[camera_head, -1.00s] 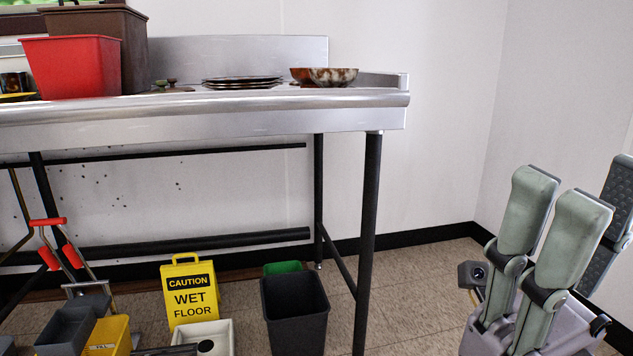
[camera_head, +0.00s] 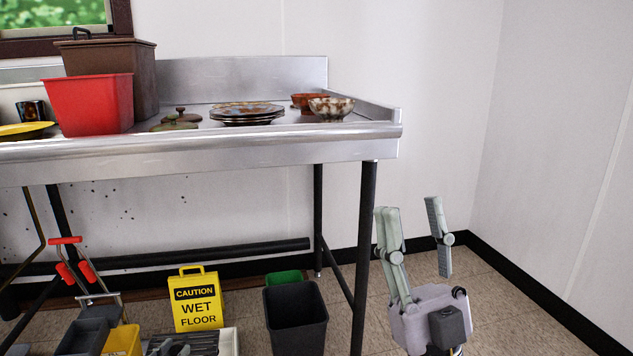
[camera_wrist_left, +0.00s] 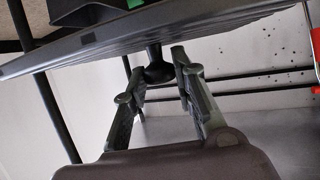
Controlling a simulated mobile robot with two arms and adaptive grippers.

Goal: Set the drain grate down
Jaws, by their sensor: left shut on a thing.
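In the left wrist view, a dark flat slab, seen nearly edge-on, crosses the upper part; it looks like the drain grate (camera_wrist_left: 95,52). A short black knob on its near side sits between the fingers of my left gripper (camera_wrist_left: 158,66), which is shut on it. In the head view, grey slats of the grate (camera_head: 203,341) show low at the bottom edge, with my left gripper (camera_head: 171,349) partly cut off there. My right gripper (camera_head: 411,207) is empty, its fingers spread, right of the steel table.
A white box (camera_head: 231,342) shows beside the slats. A yellow wet-floor sign (camera_head: 195,298), a black bin (camera_head: 296,318) and a green bin (camera_head: 284,277) stand on the floor. The steel table (camera_head: 250,148) carries dishes and a red tub (camera_head: 90,105).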

